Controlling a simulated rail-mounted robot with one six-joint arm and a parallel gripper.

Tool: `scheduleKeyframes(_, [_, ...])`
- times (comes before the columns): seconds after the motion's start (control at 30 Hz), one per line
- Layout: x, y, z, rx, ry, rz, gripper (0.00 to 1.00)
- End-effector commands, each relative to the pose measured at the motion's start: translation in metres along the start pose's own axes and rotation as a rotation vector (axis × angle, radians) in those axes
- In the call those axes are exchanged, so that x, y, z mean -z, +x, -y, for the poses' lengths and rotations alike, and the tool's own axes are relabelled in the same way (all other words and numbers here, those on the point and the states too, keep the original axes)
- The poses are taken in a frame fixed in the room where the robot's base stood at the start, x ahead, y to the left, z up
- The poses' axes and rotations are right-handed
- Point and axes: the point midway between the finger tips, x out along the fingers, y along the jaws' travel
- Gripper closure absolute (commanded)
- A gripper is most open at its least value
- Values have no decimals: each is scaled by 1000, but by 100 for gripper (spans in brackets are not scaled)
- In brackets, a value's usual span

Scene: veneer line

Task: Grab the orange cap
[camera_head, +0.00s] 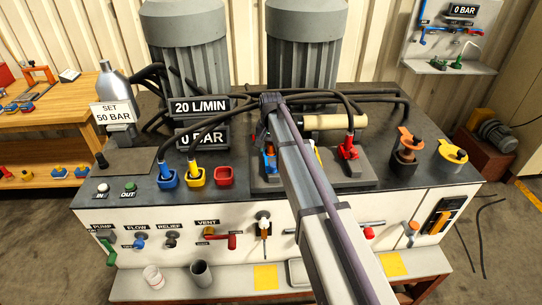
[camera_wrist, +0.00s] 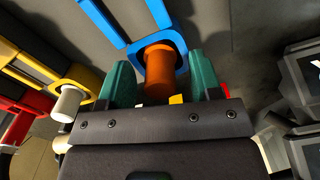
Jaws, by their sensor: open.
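In the wrist view an orange cylinder (camera_wrist: 158,70), which looks like the orange cap, sits in a blue square-edged fitting (camera_wrist: 181,48). My gripper (camera_wrist: 160,64) is open, with one teal finger on each side of the orange cylinder. I cannot tell whether either finger touches it. In the head view my arm covers the gripper and this cylinder; only part of a blue piece (camera_head: 269,160) shows beside the arm. Another orange piece (camera_head: 404,134) sits on a dark post at the right of the bench, and an orange knob (camera_head: 412,228) is on the front panel.
Beside the blue fitting in the wrist view is a yellow fitting (camera_wrist: 84,78) with a white cylinder, and red parts (camera_wrist: 22,120) lie further left. In the head view, a red fitting (camera_head: 348,152) and black hoses (camera_head: 350,97) are close to the arm.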

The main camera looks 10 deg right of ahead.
Motion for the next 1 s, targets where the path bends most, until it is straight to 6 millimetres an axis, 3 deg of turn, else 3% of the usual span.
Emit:
scheduleKeyframes(0.07, [0, -1, 0, 0, 0, 0, 47])
scheduleKeyframes(0.57, [0, -1, 0, 0, 0, 0, 95])
scheduleKeyframes(0.83, [0, -6, 0, 0, 0, 0, 95])
scheduleKeyframes(1.0, [0, -36, 0, 0, 0, 0, 95])
